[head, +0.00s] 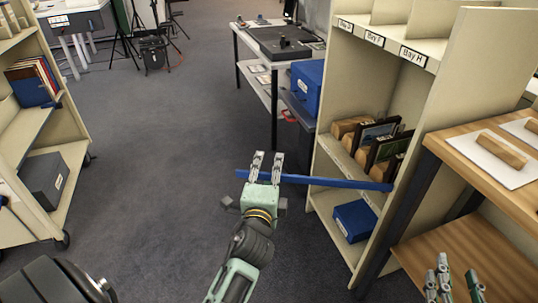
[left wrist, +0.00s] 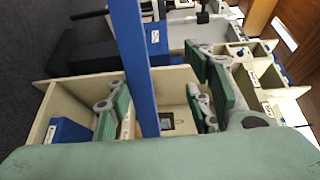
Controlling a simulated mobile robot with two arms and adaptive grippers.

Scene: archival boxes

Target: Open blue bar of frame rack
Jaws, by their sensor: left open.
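The blue bar (head: 330,182) runs nearly level across the lower front of the frame rack (head: 432,110). Its right end is at the rack's right upright, and its left end sticks out past the rack over the carpet. My left gripper (head: 266,160) is at the bar's left part, open. In the left wrist view, the bar (left wrist: 140,70) passes between the spread fingers with a gap on each side; I cannot tell whether it touches either. My right gripper (head: 458,278) is open and empty at the bottom right. Framed pictures (head: 378,140) stand on the rack's shelf.
A blue box (head: 354,220) sits on the rack's bottom shelf. A wooden-topped table (head: 455,150) stands close on the right. A cart of books (head: 50,140) stands on the left. Carpet (head: 160,150) is clear between them.

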